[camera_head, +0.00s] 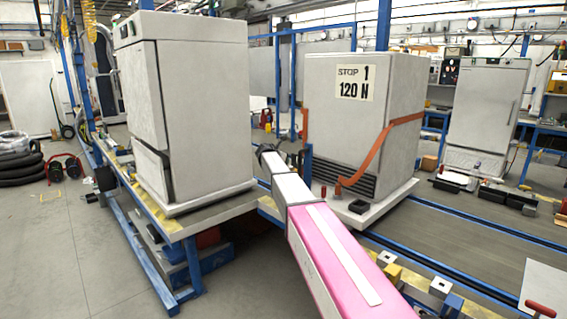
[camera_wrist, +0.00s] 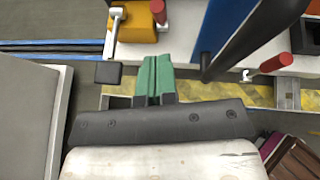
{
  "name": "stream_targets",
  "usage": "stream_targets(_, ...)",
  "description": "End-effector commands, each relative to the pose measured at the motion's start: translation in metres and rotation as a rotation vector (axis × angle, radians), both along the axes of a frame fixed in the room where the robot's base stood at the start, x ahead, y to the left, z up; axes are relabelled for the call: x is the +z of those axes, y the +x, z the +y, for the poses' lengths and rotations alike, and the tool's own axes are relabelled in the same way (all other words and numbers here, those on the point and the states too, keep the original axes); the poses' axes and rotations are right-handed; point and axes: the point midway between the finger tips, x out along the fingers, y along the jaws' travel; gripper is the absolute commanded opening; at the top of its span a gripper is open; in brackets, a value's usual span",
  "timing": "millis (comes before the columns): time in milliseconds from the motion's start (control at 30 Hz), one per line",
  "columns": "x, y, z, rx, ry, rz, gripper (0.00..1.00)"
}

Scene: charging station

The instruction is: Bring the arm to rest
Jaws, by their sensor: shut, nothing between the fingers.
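My arm reaches from the bottom right of the head view toward the middle, pink near me and white farther out. Its far end lies between two grey cabinets, near the edge of a yellow-marked conveyor frame (camera_head: 130,175). The fingers are too small to make out there. In the wrist view my gripper (camera_wrist: 154,66) shows as two green fingers side by side, shut with nothing between them. They point at a pale rail (camera_wrist: 200,62) with a yellow clamp block (camera_wrist: 135,28). I cannot tell whether the fingertips touch the rail.
A grey cabinet (camera_head: 195,100) stands left of my arm; another, marked "STOP 1 120 N" (camera_head: 385,110) and strapped in orange, stands right. A third cabinet (camera_head: 485,110) is farther right. In the wrist view a blue post (camera_wrist: 222,35) rises close by.

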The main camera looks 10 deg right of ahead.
Motion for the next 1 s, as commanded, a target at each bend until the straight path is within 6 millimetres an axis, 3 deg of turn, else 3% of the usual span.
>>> stream_targets(133, -0.019, -0.023, -0.007, -0.049, 0.077, -0.022, 0.00)
stream_targets(267, -0.063, -0.075, -0.019, -0.187, 0.271, -0.079, 0.00)
stream_targets(400, -0.120, -0.149, -0.031, -0.420, 0.538, -0.158, 0.00)
stream_targets(600, -0.189, -0.260, -0.039, -0.836, 0.875, -0.271, 0.00)
stream_targets(800, -0.239, -0.375, -0.037, -1.324, 1.117, -0.382, 0.00)
stream_targets(1000, -0.266, -0.473, -0.027, -1.805, 1.228, -0.485, 0.00)
